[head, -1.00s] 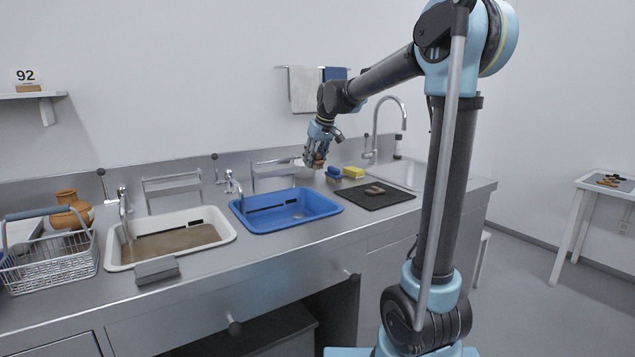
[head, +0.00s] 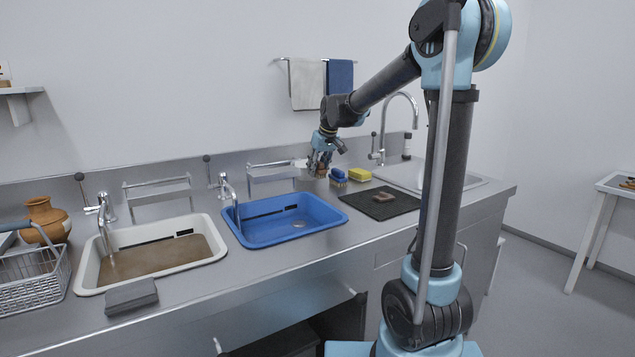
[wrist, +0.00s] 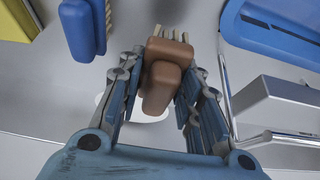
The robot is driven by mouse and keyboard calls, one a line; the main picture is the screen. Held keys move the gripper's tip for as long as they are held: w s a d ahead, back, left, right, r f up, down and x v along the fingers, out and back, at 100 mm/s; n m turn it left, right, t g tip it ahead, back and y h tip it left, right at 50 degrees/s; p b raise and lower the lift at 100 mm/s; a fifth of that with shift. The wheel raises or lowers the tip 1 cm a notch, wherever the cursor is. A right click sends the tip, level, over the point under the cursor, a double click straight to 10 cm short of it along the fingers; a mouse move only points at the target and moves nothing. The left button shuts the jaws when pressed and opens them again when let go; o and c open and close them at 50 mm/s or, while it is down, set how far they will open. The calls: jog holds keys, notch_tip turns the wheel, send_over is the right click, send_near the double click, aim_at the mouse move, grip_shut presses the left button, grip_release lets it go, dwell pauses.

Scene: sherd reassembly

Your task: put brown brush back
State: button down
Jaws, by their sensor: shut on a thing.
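The brown brush (wrist: 165,72) is between the fingers of my gripper (wrist: 160,95) in the wrist view, its pale bristles pointing to the top of the picture. My gripper is shut on it. In the head view my gripper (head: 319,160) is over the back of the counter, right of the blue basin and just left of the blue brush (head: 338,175). The brown brush is hard to make out there. The blue brush also shows at the upper left of the wrist view (wrist: 82,30), apart from the brown one. A white rounded thing (wrist: 150,116) shows partly behind the brown brush.
A yellow brush or sponge (head: 360,174) stands right of the blue brush. A dark mat (head: 362,206) with a brown piece lies in front. The blue basin (head: 262,236) and a metal rack (head: 272,176) are left of my gripper. A tall tap (head: 416,110) rises behind right.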

aim_at(318, 178)
jog(key=shift+f, duration=2.25)
jog(key=c, duration=1.1)
grip_release()
jog(key=shift+f, duration=0.1)
jog(key=v, duration=1.2)
jog(key=shift+d, duration=0.1)
